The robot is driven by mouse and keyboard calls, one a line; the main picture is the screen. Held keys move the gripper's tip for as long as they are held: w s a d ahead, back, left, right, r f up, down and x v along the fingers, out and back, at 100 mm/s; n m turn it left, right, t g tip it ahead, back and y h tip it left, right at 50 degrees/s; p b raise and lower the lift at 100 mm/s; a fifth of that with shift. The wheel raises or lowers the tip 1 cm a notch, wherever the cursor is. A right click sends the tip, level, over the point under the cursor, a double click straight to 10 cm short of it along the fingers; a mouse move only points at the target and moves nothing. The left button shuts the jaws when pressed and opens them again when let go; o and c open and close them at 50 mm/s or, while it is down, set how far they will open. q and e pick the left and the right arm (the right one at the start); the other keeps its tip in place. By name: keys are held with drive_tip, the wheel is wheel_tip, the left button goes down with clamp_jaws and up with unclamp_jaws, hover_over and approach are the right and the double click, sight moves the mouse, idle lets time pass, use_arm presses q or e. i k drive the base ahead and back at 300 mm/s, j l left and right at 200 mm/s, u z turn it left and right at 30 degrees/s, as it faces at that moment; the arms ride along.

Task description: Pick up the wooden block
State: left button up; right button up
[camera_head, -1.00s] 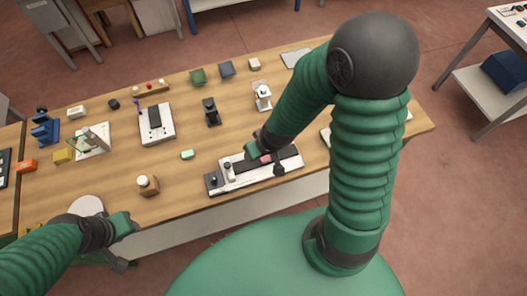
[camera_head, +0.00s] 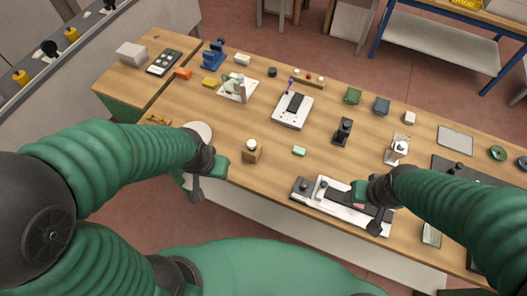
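The wooden block (camera_head: 252,153) is a small brown cube with a round white piece on top. It stands upright near the table's front edge, left of centre. My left gripper (camera_head: 219,168) is just left of the block, beside the front edge, and apart from it. Its finger gap is too small to make out. My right gripper (camera_head: 361,191) is over the white and black edging device (camera_head: 331,200) at the front right. A small pink piece lies by its fingers, and I cannot tell whether it is gripped.
A round white disc (camera_head: 199,131) lies behind my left wrist. A small green block (camera_head: 299,151) lies right of the wooden block. A white device with a black top (camera_head: 292,110) stands further back. Table surface around the wooden block is clear.

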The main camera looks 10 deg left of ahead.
sight(253, 156)
drive_tip(key=i+j, duration=0.15)
drive_tip(key=j, duration=0.25)
drive_tip(key=i+j, duration=0.1)
drive_tip(key=j, duration=0.3)
drive_tip(key=i+j, duration=0.15)
drive_tip(key=j, duration=0.25)
drive_tip(key=i+j, duration=0.1)
drive_tip(key=j, duration=0.3)
drive_tip(key=i+j, duration=0.15)
drive_tip(key=j, duration=0.2)
